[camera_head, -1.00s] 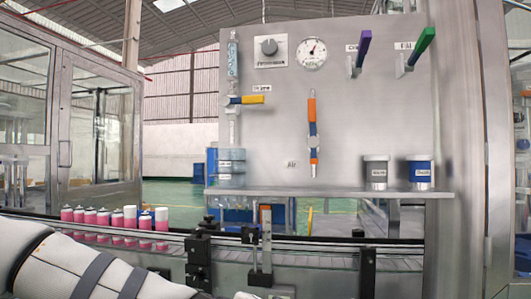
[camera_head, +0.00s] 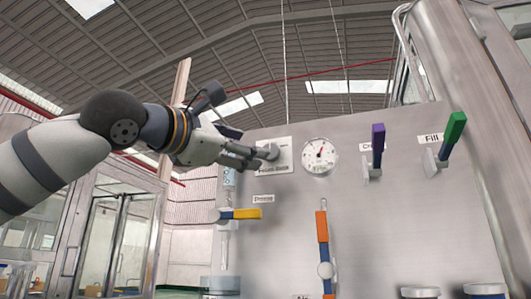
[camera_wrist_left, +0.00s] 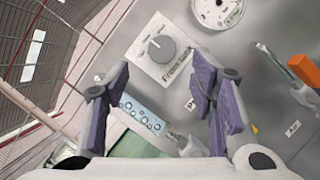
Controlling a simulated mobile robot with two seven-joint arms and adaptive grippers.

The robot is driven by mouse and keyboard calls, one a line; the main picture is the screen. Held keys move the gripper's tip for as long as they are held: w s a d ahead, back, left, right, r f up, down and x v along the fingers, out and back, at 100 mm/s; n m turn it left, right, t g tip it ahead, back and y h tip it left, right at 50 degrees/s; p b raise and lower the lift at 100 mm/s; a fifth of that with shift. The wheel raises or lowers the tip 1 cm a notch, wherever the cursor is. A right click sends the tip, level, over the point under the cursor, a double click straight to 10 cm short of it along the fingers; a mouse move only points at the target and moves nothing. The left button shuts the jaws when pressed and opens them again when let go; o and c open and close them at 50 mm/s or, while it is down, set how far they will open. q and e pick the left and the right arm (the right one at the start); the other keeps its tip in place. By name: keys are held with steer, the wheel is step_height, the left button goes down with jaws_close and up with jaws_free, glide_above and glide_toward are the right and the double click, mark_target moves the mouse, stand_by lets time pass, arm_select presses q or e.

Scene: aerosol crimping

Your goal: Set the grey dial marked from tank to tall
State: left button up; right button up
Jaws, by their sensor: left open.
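The grey dial (camera_head: 268,152) sits on a white plate (camera_head: 285,162) at the upper left of the metal panel. It also shows in the left wrist view (camera_wrist_left: 161,48), with a printed label below it that I read only in part, as "From tank". My left gripper (camera_head: 250,155) reaches the dial from the left in the head view. In the left wrist view its purple-padded fingers (camera_wrist_left: 160,95) are open, with nothing between them, and the dial lies beyond the fingertips. I cannot tell whether a finger touches it. My right gripper is in neither view.
A round gauge (camera_head: 319,156) is right of the dial. A purple lever (camera_head: 378,145) and a green lever (camera_head: 452,135) stand farther right. A yellow-handled valve (camera_head: 240,214) is below the dial, and an orange-and-blue handle (camera_head: 322,228) is lower on the panel.

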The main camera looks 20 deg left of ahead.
mark_target(272, 153)
arm_select(q)
steer(key=x, duration=0.6)
steer(key=shift+w, duration=0.25)
steer(key=shift+f, duration=0.1)
steer(key=c, duration=1.1)
steer(key=shift+c, duration=0.2)
steer(key=shift+d+f+n+t+y, duration=0.15)
steer(key=shift+n+t+y, duration=0.5)
steer(key=shift+n, duration=1.3)
steer(key=shift+d+n+t+y, duration=0.1)
steer(key=shift+n+t+y, duration=0.2)
steer(key=shift+n+y, duration=1.25)
steer(key=shift+d+f+n+t+y, duration=0.15)
steer(key=shift+n+t+y, duration=0.3)
steer(key=shift+n, duration=1.95)
steer(key=shift+r+n, duration=0.1)
steer(key=shift+n, duration=0.3)
steer(key=o, duration=1.1)
